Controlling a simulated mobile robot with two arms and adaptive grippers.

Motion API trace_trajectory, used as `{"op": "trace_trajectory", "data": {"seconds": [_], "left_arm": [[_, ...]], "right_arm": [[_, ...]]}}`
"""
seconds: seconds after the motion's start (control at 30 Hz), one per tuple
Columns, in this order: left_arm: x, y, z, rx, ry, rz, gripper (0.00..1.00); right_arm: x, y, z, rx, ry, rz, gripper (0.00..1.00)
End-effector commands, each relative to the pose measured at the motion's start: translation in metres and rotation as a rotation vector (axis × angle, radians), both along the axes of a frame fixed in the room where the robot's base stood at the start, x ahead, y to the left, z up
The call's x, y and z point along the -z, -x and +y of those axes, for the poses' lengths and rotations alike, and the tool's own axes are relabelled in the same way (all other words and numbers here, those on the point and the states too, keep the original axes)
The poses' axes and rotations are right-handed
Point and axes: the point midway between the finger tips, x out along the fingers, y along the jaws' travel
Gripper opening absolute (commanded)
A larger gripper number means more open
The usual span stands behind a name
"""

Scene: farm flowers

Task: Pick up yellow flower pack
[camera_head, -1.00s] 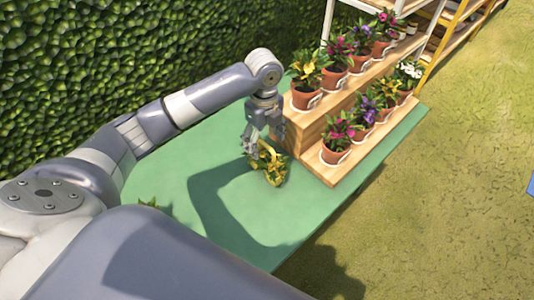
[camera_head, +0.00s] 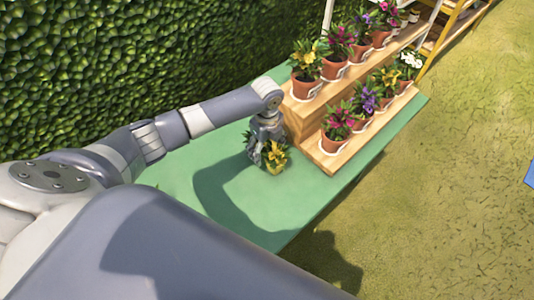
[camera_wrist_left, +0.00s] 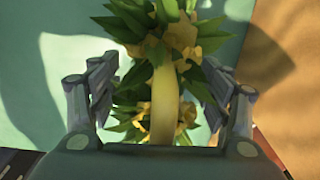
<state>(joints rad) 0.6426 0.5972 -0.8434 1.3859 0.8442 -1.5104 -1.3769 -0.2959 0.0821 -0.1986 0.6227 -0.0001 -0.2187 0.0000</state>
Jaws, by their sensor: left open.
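The yellow flower pack (camera_head: 275,160) stands on the green table (camera_head: 225,205), close to the front of the wooden stand. It has yellow blooms and green leaves. My left gripper (camera_head: 262,150) is right at it, pointing down, and covers part of it in the head view. In the left wrist view the pack's pale yellow stem or wrap (camera_wrist_left: 165,95) lies between the two open fingers of my left gripper (camera_wrist_left: 158,95), with leaves and blooms around it. I see a gap between the stem and each finger. My right gripper is not in view.
A stepped wooden stand (camera_head: 330,163) with several potted flowers (camera_head: 337,122) is just right of the gripper. A leafy hedge (camera_head: 120,60) runs along the left and back. The near part of the table is clear.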

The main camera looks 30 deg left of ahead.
Motion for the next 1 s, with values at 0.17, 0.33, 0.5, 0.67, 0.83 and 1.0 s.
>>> {"op": "trace_trajectory", "data": {"seconds": [0.17,0.33,0.5,0.67,0.83,1.0], "left_arm": [[0.0,0.0,0.0,0.0,0.0,0.0,0.6],[0.0,0.0,0.0,0.0,0.0,0.0,0.22],[-0.001,0.0,0.0,0.0,0.0,-0.001,0.15],[-0.001,0.0,0.0,0.0,0.0,-0.001,0.15],[-0.009,-0.001,0.0,0.001,0.001,-0.004,0.15],[-0.033,-0.003,0.0,0.001,0.002,-0.008,0.15]], "right_arm": [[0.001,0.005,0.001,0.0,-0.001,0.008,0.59],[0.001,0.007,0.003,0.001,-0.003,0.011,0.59],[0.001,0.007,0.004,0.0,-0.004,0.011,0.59],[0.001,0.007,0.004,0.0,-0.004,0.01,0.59],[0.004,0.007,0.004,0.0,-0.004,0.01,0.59],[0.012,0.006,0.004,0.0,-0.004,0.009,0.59]]}}
